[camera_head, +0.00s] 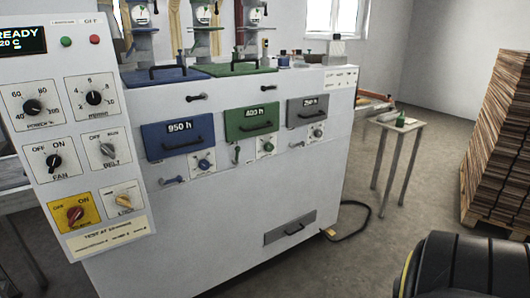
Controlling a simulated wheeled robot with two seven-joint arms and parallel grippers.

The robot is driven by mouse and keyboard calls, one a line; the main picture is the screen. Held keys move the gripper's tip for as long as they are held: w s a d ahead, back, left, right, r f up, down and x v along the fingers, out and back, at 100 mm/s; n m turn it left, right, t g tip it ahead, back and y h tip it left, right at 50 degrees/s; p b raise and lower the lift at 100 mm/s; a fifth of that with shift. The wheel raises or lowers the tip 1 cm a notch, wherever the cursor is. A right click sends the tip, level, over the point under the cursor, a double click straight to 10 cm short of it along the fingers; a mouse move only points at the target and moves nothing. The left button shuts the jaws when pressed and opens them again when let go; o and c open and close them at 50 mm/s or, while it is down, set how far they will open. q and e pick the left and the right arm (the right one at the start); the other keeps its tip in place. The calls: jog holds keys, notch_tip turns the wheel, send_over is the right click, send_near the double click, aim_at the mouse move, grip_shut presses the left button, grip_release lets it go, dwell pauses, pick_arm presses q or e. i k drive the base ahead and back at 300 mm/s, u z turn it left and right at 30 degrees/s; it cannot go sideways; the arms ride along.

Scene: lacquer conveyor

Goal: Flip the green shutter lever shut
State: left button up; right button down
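The green shutter lever (237,155) is a small handle on the white machine's front, below the green drawer panel (252,123) and left of a small green knob (268,146). It looks roughly upright, but it is too small to tell its exact position. The blue lever (173,181) to its left and the grey lever (297,144) to its right lie closer to level. Neither of my grippers is in view.
The white machine (230,225) fills the left and middle. A control panel (85,140) with knobs stands at the left. A small table (398,125) and a stack of wooden boards (500,140) are at the right. Open floor and a black cable (358,222) lie right of the machine.

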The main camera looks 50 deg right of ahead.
aim_at(234, 161)
jog(key=z, duration=0.9)
jog(key=i, duration=1.45)
jog(key=u, duration=0.15)
